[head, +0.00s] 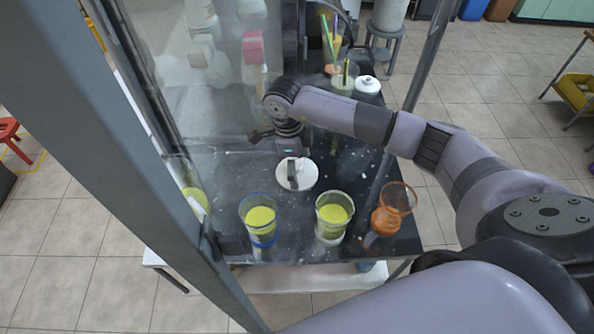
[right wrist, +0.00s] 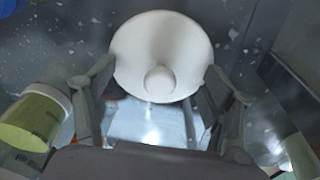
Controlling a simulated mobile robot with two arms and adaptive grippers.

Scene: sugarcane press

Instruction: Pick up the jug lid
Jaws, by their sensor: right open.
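The jug lid is a round white disc (head: 309,177) on the dark table, behind the row of cups. In the right wrist view the white lid (right wrist: 140,35) is at top centre, with a round knob facing the camera. My right gripper (head: 277,154) is open and empty above the lid; one grey finger covers part of it in the head view. In the right wrist view my gripper (right wrist: 160,72) has one finger on each side of the lid's lower part. Contact with the lid cannot be told. My left gripper is not in view.
Along the front edge stand a blue-rimmed cup (head: 260,218) and a clear cup (head: 333,212) of yellow-green juice, and an orange cup (head: 397,198). A straw holder (head: 344,80) and white-topped container (head: 367,85) stand at the back. A grey post (head: 130,150) and transparent panel border the left.

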